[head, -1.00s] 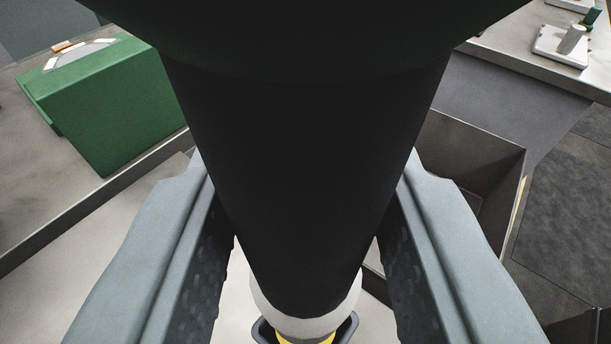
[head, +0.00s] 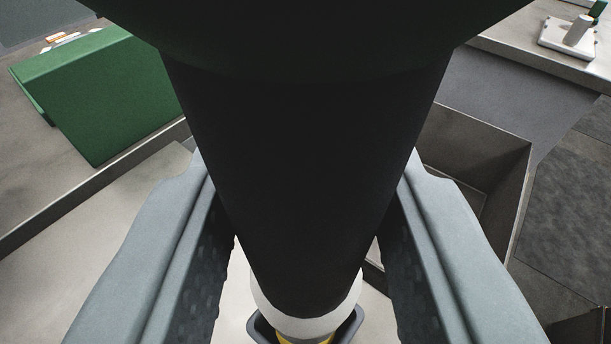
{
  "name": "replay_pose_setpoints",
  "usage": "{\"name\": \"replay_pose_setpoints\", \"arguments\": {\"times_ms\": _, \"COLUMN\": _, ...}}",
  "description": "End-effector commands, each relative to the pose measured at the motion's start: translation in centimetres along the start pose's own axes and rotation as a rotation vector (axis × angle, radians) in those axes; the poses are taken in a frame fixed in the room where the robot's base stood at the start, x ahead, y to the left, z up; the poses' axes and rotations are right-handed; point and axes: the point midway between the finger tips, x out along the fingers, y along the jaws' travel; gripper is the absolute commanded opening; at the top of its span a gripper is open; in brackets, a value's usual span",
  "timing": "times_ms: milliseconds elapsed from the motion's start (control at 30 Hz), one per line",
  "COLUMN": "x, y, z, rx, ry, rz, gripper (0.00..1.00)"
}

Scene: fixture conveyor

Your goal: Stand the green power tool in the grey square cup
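The power tool (head: 305,170) fills the middle of the head view, very close to the camera. It has a very dark green top, a long black tapering body, a white collar and a bit of yellow at its lower end. My gripper (head: 305,255) has one grey finger on each side of the black body and is shut on it. The grey square cup (head: 262,330) shows at the bottom edge, around or just below the yellow end. The tool hides most of the cup, so I cannot tell how deep the end sits.
A green box (head: 100,95) stands on a grey surface at the left, behind a low rail. An open dark bin (head: 480,140) is at the right. A white fixture (head: 572,38) stands on a table at the top right. Pale surface lies below the gripper.

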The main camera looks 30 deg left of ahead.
Motion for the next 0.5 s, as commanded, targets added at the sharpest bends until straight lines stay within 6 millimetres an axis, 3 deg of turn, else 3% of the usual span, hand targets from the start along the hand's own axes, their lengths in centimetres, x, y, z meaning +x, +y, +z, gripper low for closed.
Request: {"name": "replay_pose_setpoints", "arguments": {"times_ms": 500, "x": 0.2, "y": 0.0, "z": 1.0, "rx": -0.001, "ry": 0.002, "rz": 0.001, "gripper": 0.0}}
